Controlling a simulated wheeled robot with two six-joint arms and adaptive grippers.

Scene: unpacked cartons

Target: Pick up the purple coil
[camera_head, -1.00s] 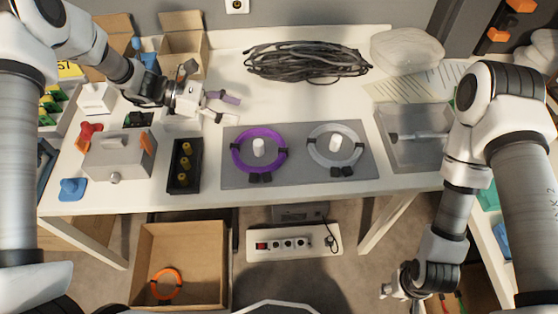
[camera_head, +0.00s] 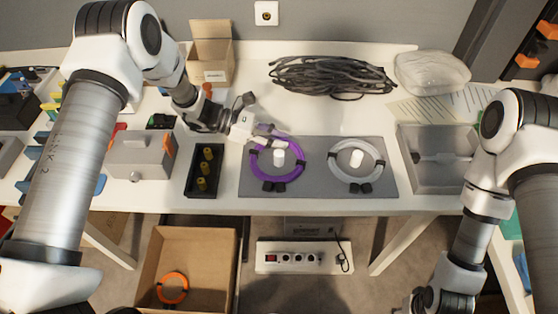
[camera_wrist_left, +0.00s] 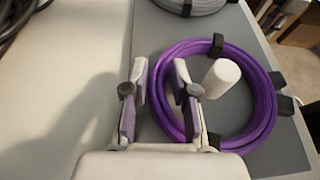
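The purple coil (camera_head: 299,171) lies flat on a grey mat (camera_head: 318,186) around a white peg (camera_head: 279,157). In the left wrist view the purple coil (camera_wrist_left: 262,105) has black ties, and the white peg (camera_wrist_left: 221,78) stands inside it. Nothing is between the fingers that I can tell as held. My right gripper (camera_head: 425,300) is low at the bottom right, mostly cut off.
A white coil (camera_head: 353,160) lies around another peg on the mat. A black tray (camera_head: 190,190) and a grey box (camera_head: 140,150) stand to the left. Black cable (camera_head: 330,75) lies at the back. A clear bin (camera_head: 440,180) is at right. A carton (camera_head: 145,265) with an orange coil stands below.

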